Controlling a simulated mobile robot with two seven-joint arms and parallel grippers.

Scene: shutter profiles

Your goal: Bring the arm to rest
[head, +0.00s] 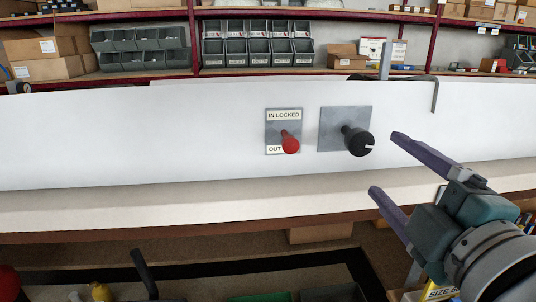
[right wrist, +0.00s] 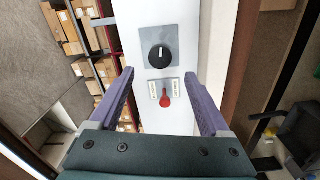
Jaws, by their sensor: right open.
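My right gripper (head: 383,164) is open and empty, to the right of the white panel's controls in the head view. Its two purple fingers point toward the black knob (head: 359,141), apart from it. The knob sits on a square grey plate. Left of it, a red-tipped lever (head: 290,144) sits on a plate marked "IN LOCKED" and "OUT". In the right wrist view, the fingers (right wrist: 160,95) spread to either side, with the red lever (right wrist: 165,97) seen between them and the black knob (right wrist: 160,57) beyond. My left gripper is not in view.
The long white panel (head: 120,140) stands on a pale bench (head: 150,208) with a brown front edge. Shelves behind hold grey bins (head: 257,50) and cardboard boxes (head: 45,55). A bent grey rod (head: 434,95) hangs over the panel's top right. Dark containers lie below the bench.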

